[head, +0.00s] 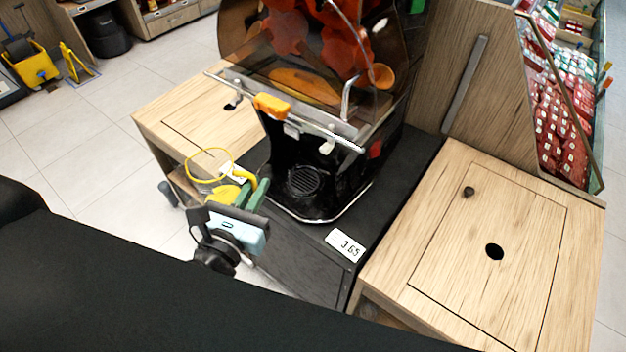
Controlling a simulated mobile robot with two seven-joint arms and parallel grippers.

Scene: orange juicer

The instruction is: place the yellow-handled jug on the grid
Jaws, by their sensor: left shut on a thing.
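The jug has a yellow handle (242,177) and a thin yellow rim; its body is see-through and hard to make out. My left gripper (252,190), with green fingers, is shut on the jug at its handle. It holds the jug in front of the juicer's left side, left of the grid and apart from it. The grid (303,181) is a round black slotted plate in the black base of the juicer (330,195), and nothing stands on it. My right gripper is not in view.
An orange tap lever (271,105) and a metal bar hang above the grid. A wooden counter (480,240) with a round hole is on the right, another (190,110) on the left. A price card (345,244) is on the black stand's front.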

